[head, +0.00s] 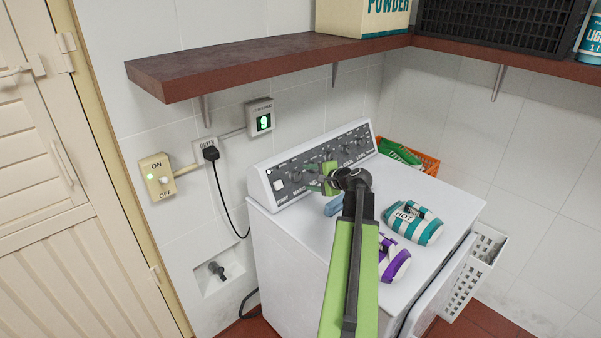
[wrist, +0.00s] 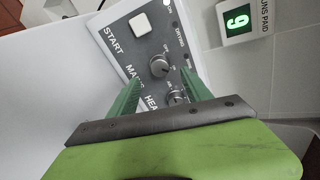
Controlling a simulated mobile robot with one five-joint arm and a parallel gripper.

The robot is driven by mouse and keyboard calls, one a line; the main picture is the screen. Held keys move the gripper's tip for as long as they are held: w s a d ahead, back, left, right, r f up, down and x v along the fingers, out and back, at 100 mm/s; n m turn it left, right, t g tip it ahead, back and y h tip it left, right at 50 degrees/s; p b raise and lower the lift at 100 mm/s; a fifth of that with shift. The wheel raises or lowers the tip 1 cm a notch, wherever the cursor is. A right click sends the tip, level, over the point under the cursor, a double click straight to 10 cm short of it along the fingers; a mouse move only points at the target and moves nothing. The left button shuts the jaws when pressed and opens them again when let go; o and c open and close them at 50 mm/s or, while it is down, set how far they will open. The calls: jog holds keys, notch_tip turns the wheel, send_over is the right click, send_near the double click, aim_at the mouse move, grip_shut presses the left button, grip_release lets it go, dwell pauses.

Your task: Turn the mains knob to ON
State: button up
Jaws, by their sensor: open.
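The mains knob (wrist: 160,66) is a small round grey knob beside the MAINS label on the dryer's dark control panel (wrist: 145,50). Its setting is too small to read. In the head view the panel (head: 318,163) runs along the back of the white dryer. My gripper (wrist: 158,90) has two green fingers, open and empty. In the wrist view the mains knob shows between and beyond the fingertips, with a gap I cannot judge. In the head view my gripper (head: 316,178) is in front of the panel's left part and hides some of it.
The white START button (wrist: 141,23) and heat knob (wrist: 176,96) flank the mains knob. A wall ON/OFF switch (head: 158,177), plug (head: 211,153) and green display (head: 262,121) are left. A shelf (head: 250,62) overhangs behind.

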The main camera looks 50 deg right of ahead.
jog(key=p+v, duration=0.3)
jog(key=v, duration=0.6)
jog(key=shift+s+r, duration=0.25)
jog(key=shift+s, duration=0.1)
jog(key=shift+a, duration=0.1)
jog(key=w+a+n+y, duration=0.3)
jog(key=w+a+y, duration=0.1)
jog(key=w+a, duration=1.05)
jog(key=w+a+f+n+g+y, duration=0.1)
jog(key=w+a+f+n+g, duration=0.15)
jog(key=a, duration=0.75)
jog(key=w+a+f+n+g+y, duration=0.1)
jog(key=w+a+n+y, duration=0.2)
jog(key=a, duration=0.8)
jog(key=s+a+f+n+g+h, duration=0.1)
jog(key=s+a+f+n+g, duration=0.15)
jog(key=a, duration=0.55)
jog(key=s+a+f+n+g+h, duration=0.1)
jog(key=s+a+f+n+g, duration=0.2)
jog(key=a, duration=0.6)
jog(key=s+a+f+n+g+h, duration=0.1)
jog(key=a+f+n, duration=0.25)
jog(key=a, duration=0.45)
jog(key=s+d+f+n+g+h, duration=0.1)
jog(key=s+d+n+g+h, duration=0.2)
jog(key=s+d+n, duration=0.1)
jog(key=shift+s+d, duration=0.7)
jog(key=shift+d, duration=0.25)
